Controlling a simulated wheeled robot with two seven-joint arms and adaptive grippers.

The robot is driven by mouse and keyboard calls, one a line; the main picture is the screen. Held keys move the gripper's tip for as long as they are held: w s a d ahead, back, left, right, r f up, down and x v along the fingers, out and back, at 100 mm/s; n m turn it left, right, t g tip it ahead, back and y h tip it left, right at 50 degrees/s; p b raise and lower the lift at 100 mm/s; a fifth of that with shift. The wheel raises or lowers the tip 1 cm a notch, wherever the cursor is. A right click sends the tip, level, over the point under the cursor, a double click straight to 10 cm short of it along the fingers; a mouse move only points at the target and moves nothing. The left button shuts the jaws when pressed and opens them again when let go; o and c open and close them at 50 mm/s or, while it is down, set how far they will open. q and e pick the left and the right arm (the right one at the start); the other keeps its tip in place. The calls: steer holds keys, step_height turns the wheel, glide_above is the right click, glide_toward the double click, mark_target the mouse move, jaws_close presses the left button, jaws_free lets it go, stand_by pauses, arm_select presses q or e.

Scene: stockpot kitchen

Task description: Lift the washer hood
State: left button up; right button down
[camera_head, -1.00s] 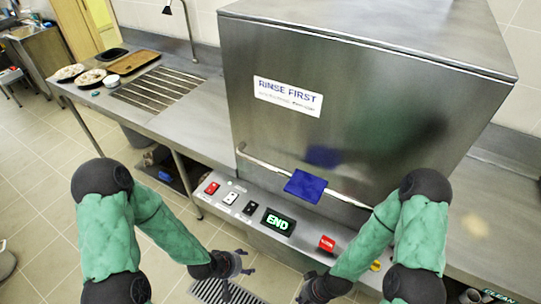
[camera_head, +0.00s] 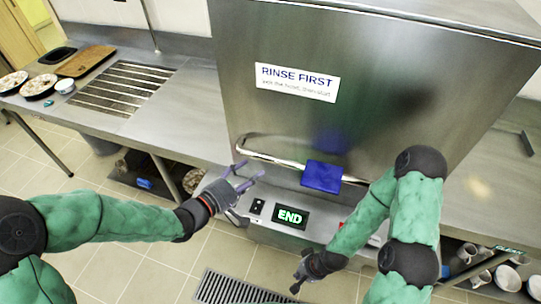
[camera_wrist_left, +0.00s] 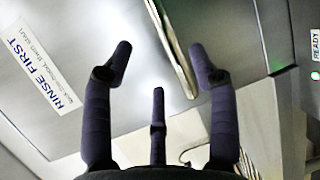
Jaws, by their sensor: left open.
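The washer hood (camera_head: 370,95) is a big steel box with a "RINSE FIRST" label, standing down over the counter. Its bar handle (camera_head: 280,161) runs along the lower front edge, with a blue pad (camera_head: 321,177) on it. My left gripper (camera_head: 250,174) is open and empty beside the handle's left end, apart from the blue pad. In the left wrist view the handle (camera_wrist_left: 175,50) passes beyond the spread fingers, and the hood's label (camera_wrist_left: 38,72) is at left. My right gripper (camera_head: 298,283) hangs low in front of the machine; its fingers are too small to tell.
A control panel with an "END" display (camera_head: 289,215) sits below the handle. A drain counter (camera_head: 130,88) with a brown tray (camera_head: 86,60) and food plates (camera_head: 38,86) is at left. Cups (camera_head: 478,279) stand on a shelf at lower right. A floor grate (camera_head: 235,289) lies in front.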

mark_target(271, 160)
arm_select(q)
steer(key=b+x, duration=0.2)
steer(key=x, duration=0.8)
steer(key=shift+w+d+b, duration=0.25)
steer(key=shift+d+b, duration=0.05)
jaws_close()
